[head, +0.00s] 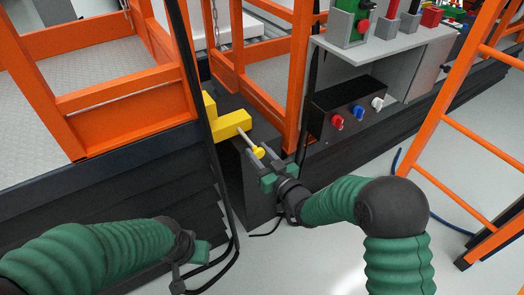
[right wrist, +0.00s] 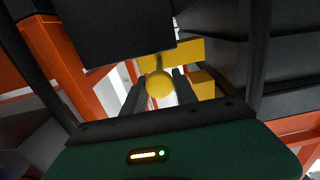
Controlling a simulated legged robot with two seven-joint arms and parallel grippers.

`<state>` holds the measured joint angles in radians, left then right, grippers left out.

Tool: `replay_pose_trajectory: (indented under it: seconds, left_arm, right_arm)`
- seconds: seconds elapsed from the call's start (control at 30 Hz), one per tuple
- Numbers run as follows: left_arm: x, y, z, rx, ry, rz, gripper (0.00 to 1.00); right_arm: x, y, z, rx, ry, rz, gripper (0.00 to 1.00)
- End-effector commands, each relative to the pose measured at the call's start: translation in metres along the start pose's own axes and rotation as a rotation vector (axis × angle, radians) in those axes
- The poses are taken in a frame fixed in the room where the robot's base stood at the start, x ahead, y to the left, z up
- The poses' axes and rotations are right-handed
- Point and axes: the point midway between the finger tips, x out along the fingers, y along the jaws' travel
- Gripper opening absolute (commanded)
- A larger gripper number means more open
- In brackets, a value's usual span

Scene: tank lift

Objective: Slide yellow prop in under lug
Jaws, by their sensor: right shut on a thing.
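The yellow prop (head: 231,125) is a chunky yellow block in the dark gap between the two orange-railed platforms. A pale rod runs from it to a round yellow knob (head: 259,153). My right gripper (head: 262,160) is shut on the knob end. In the right wrist view the knob (right wrist: 159,83) sits between the fingers, with the yellow prop (right wrist: 190,50) behind it. Another yellow piece (head: 209,104) stands at the prop's far end; I cannot tell whether it is joined. I cannot make out the lug. My left gripper (head: 188,272) hangs low at the left, jaws unclear.
Orange railings (head: 130,105) stand at left and centre above black bellows sides (head: 120,190). A panel with red, blue and white knobs (head: 358,112) is to the right, below a grey shelf (head: 385,42). Black cables (head: 226,210) hang near the gap. An orange ladder (head: 460,130) stands at right.

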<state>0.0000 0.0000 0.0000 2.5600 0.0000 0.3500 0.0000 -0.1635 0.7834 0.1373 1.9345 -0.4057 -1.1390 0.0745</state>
Motion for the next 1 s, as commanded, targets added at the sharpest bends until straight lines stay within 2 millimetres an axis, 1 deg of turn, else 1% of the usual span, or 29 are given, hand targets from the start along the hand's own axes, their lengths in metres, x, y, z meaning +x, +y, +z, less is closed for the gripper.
replay_pose_trajectory:
  seconds: [0.03,0.17,0.43,0.57,0.67,0.77,0.8,1.0]
  left_arm:
    - [0.0,0.0,0.0,0.0,0.0,0.0,0.36]
    - [0.0,0.0,0.0,0.0,0.0,0.0,0.36]
    - [0.0,0.0,0.0,0.0,0.0,0.0,0.36]
    - [-0.006,0.0,-0.002,0.0,0.0,0.0,0.36]
    - [-0.017,0.0,-0.004,0.0,0.0,0.0,0.36]
    - [-0.03,0.0,-0.007,0.0,0.0,0.0,0.36]
    - [-0.034,0.0,-0.008,0.0,0.0,0.0,0.36]
    - [-0.051,0.0,-0.012,0.0,0.0,0.0,0.36]
  right_arm:
    - [0.0,0.0,0.001,-0.001,-0.002,0.0,0.38]
    - [0.0,0.0,0.001,-0.001,-0.002,0.0,0.54]
    - [0.0,0.001,0.0,-0.001,-0.001,0.001,0.54]
    - [-0.01,0.002,-0.002,0.0,-0.002,0.002,0.54]
    - [-0.03,0.002,-0.004,0.0,-0.005,0.003,0.54]
    - [-0.058,0.002,-0.005,0.002,-0.005,0.003,0.54]
    - [-0.071,0.002,-0.004,0.002,-0.007,0.004,0.54]
    - [-0.128,0.002,-0.002,0.002,-0.007,0.004,0.54]
